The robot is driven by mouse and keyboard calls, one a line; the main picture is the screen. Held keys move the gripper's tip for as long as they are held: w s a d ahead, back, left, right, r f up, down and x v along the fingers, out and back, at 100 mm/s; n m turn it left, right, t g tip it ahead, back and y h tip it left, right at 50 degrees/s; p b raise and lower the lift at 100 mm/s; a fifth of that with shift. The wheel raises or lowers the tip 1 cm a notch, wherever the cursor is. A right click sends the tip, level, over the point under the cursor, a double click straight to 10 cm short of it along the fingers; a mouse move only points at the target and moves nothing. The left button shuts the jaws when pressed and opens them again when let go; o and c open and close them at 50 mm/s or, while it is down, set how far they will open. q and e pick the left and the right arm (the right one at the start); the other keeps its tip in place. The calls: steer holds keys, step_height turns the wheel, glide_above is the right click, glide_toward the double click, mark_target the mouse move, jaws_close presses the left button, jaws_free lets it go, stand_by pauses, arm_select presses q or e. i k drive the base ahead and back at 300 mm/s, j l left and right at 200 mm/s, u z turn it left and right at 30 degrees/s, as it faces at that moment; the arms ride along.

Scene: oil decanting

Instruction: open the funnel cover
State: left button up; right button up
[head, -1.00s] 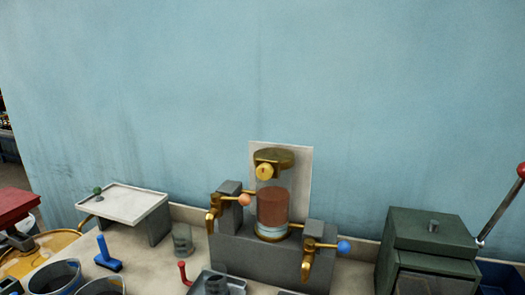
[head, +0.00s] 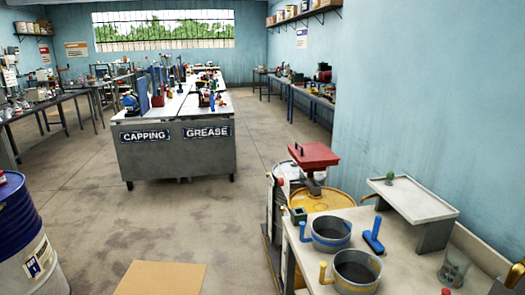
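A red square flat lid (head: 314,156) with a grey support under it stands over a yellow drum (head: 325,200) right of the picture's centre. It looks like the funnel cover, and it lies flat as far as I can see. Neither of my grippers shows in the head view.
A pale bench (head: 310,262) at the lower right carries two grey pots (head: 357,268), a blue-handled tool (head: 373,238), a raised tray (head: 420,203) and a glass beaker (head: 453,268). A blue drum (head: 24,240) stands at the left. The floor (head: 190,225) between is mostly open.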

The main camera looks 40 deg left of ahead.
mark_target(316, 152)
steer(key=u, duration=1.1)
steer(key=i+j, duration=0.35)
steer(key=i+z, duration=0.05)
